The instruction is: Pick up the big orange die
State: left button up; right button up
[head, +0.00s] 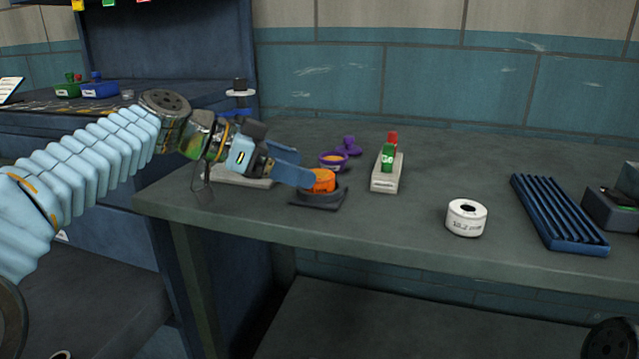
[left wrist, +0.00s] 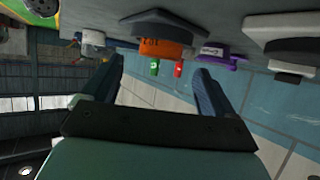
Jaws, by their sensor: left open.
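The big orange die (head: 321,181) sits on a dark square base (head: 318,199) near the front left of the table. It also shows in the left wrist view (left wrist: 163,47), ahead of the fingers and roughly between them, with dark markings on its side. My left gripper (head: 300,174) comes in from the left, its blue finger right beside the die in the head view. In the left wrist view the left gripper (left wrist: 160,85) has its two fingers wide apart with nothing between them. I cannot tell whether a finger touches the die. My right gripper is not in view.
A white roll (head: 466,218) and a blue ribbed tray (head: 560,215) lie farther right. The table's front edge is close.

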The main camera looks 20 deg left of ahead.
aim_at(324, 177)
pick_arm(q)
jog(key=shift+x, duration=1.55)
jog(key=shift+a, duration=0.1)
jog(key=c, duration=1.6)
